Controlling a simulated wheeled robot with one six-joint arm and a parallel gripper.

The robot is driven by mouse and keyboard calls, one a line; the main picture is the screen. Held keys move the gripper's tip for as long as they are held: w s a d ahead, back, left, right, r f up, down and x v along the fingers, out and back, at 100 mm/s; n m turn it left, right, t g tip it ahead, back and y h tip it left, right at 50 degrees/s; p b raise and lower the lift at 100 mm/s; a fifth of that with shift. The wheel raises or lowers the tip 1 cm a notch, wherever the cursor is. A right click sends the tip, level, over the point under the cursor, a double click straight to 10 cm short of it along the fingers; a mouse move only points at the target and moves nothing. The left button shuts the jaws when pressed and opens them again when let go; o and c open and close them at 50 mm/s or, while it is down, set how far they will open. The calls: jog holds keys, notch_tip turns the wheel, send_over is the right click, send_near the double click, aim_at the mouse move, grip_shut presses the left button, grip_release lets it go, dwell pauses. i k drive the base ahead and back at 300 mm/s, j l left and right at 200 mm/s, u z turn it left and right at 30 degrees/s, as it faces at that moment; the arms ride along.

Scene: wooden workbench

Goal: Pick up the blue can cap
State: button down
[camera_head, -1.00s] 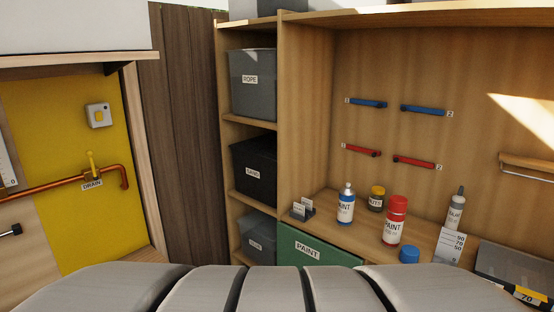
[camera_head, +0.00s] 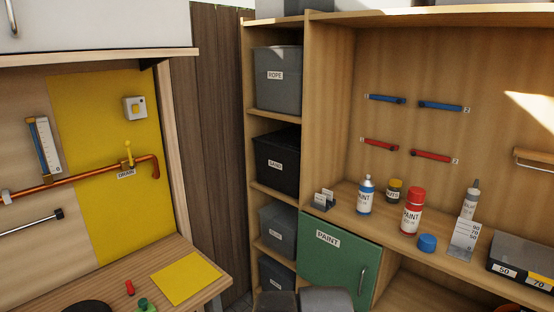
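The blue cap (camera_head: 427,243) lies on the wooden shelf of the workbench, near its front edge. It is apart from the blue-labelled paint can (camera_head: 365,196), which stands upright to its left with its silvery top bare. A red paint can (camera_head: 412,212) with a red cap stands just behind and left of the blue cap. My gripper is not in view; only grey rounded parts, probably mine, show at the bottom edge.
A white numbered card stand (camera_head: 465,240) is close right of the cap, with a bottle (camera_head: 471,195) behind it. A green PAINT door (camera_head: 336,262) is below the shelf. A dark case (camera_head: 522,260) sits at right.

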aim_at(427, 242)
jog(key=z, duration=1.3)
